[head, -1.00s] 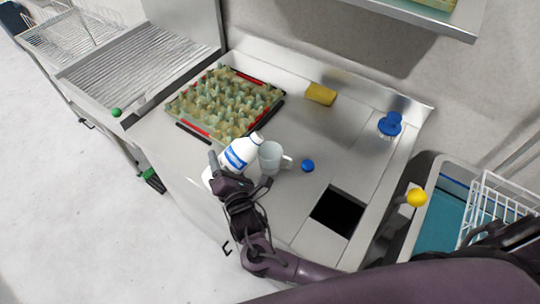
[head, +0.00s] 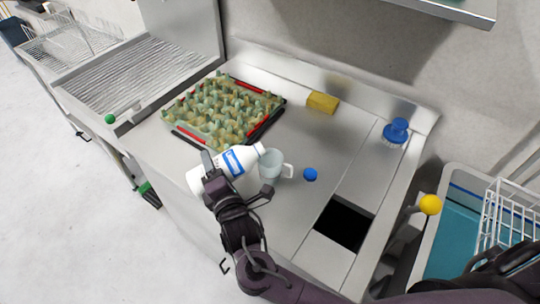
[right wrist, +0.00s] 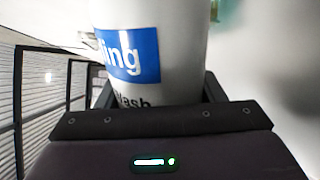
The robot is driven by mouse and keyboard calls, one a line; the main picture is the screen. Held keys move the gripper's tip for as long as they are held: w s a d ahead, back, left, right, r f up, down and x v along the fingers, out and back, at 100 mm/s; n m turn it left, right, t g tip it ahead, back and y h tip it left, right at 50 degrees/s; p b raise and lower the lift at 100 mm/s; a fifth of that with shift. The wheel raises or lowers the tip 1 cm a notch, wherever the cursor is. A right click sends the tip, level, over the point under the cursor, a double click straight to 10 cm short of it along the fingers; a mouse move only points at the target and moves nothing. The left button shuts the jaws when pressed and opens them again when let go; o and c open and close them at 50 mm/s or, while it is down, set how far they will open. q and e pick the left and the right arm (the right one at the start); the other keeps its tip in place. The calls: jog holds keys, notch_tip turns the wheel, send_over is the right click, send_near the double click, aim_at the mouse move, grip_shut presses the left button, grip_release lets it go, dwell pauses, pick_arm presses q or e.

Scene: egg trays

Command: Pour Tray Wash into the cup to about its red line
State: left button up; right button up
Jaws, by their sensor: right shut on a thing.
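My right gripper (head: 235,187) is shut on a white bottle with a blue label (head: 237,160), the Tray Wash. In the right wrist view the bottle (right wrist: 175,85) fills the space between the fingers, with "Wash" partly readable. In the head view the bottle is tilted far over, its neck pointing up and right at the rim of the cup (head: 270,165). The cup is a pale mug standing upright on the steel counter, handle to the right. The red line and the liquid level cannot be made out. My left gripper is not in view.
A blue cap (head: 310,174) lies right of the cup. An egg tray (head: 222,108) is behind, a yellow sponge (head: 322,102) and blue brush (head: 396,130) farther back. A dark square opening (head: 343,222) is in the counter at the front right.

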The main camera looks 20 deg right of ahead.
jog(key=shift+w+d+r+m+p, duration=0.1)
jog(key=shift+d+r+m+p, duration=0.15)
jog(key=shift+r+m+p, duration=0.45)
jog(key=shift+a+r, duration=0.15)
jog(key=shift+a, duration=0.15)
jog(key=shift+a, duration=0.2)
jog(key=shift+a, duration=0.1)
jog(key=shift+r+m+p, duration=0.3)
jog(key=shift+p, duration=0.3)
dwell(1.1)
